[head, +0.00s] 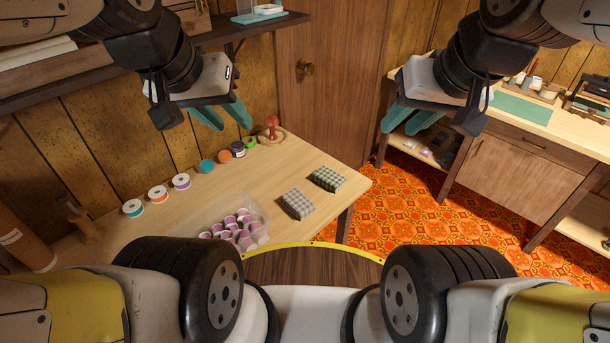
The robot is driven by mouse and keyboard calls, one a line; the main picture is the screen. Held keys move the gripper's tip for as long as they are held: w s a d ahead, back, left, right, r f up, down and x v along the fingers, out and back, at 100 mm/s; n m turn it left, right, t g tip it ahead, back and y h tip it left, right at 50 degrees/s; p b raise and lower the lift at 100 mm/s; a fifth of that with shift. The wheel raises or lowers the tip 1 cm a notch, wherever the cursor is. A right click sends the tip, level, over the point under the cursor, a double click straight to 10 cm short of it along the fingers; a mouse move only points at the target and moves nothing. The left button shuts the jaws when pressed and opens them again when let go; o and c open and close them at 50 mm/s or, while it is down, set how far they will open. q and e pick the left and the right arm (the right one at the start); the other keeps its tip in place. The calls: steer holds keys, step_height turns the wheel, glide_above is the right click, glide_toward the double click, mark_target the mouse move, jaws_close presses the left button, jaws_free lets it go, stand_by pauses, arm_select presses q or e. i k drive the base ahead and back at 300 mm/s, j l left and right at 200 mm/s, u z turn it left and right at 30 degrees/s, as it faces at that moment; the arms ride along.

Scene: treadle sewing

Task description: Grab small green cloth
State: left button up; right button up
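A small green checked cloth (329,179), folded into a pad, lies near the right end of the light wooden table (262,182). A grey checked cloth (297,204) lies beside it, to the left and closer to me. My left gripper (233,119) hangs above the back part of the table, its teal fingers apart and nothing between them. My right gripper (397,128) is up to the right, beyond the table's right end, its teal fingers apart and empty. Neither gripper touches a cloth.
A clear bin of thread spools (262,212) stands left of the cloths. Several spools and jars (181,182) line the table's back edge, with a red pincushion (271,124). A second bench (520,107) is at right. A shelf (233,35) overhangs at upper left.

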mark_target(330, 180)
steer(key=l+u, duration=0.9)
